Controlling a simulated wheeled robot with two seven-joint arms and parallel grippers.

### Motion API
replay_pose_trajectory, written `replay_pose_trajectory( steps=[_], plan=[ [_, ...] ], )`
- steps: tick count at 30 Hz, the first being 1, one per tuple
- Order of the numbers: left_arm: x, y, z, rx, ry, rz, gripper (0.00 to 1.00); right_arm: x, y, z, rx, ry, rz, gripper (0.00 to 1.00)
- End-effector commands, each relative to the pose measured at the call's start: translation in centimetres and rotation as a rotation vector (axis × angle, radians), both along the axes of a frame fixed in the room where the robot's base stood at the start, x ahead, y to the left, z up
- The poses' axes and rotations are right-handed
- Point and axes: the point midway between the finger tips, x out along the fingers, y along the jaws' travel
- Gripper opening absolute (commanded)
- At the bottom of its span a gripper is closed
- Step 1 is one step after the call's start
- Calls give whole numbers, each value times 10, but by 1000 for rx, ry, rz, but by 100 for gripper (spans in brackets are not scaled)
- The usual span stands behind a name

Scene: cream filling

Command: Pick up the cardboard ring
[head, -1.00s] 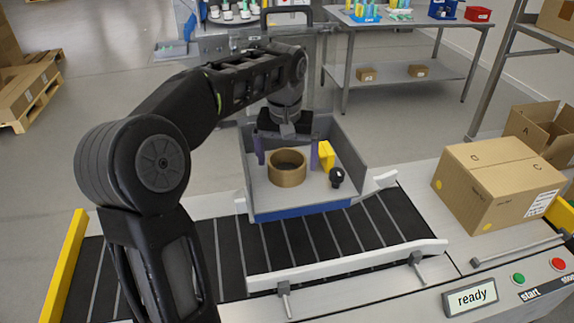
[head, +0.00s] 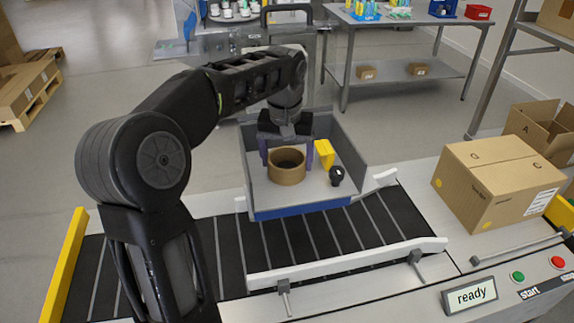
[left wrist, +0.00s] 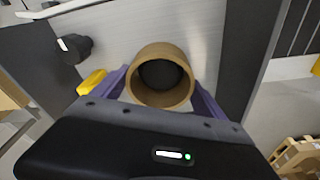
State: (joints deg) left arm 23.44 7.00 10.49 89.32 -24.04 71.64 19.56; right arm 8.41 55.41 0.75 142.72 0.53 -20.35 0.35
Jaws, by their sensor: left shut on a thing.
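The cardboard ring (head: 287,173) is a short brown tube standing on the floor of a grey tray (head: 300,196) with a blue front edge. My left gripper (head: 287,160) comes down from above. Its purple fingers are on opposite sides of the ring and shut on it. In the left wrist view, the ring (left wrist: 160,78) sits between the two purple fingers, with its dark opening visible. I cannot tell whether the ring has left the tray floor. My right gripper is not in view.
A yellow object (head: 325,154) and a black knob-like object (head: 336,176) are in the tray, right of the ring. The tray's walls stand around them. A conveyor (head: 320,235) with white rails runs in front. A closed cardboard box (head: 495,185) is at right.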

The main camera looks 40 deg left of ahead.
Motion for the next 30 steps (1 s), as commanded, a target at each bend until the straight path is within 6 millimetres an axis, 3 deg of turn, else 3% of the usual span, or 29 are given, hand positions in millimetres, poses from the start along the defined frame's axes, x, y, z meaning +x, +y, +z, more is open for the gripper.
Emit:
replay_pose_trajectory(
  steps=[11, 22, 30],
  plan=[
    [0, 0, 0, 0, 0, 0, 44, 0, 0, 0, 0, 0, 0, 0],
    [1, 0, 8, 1, -2, 0, 44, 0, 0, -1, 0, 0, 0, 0],
    [1, 0, 53, 1, -4, 1, 44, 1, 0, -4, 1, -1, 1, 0]
  ],
)
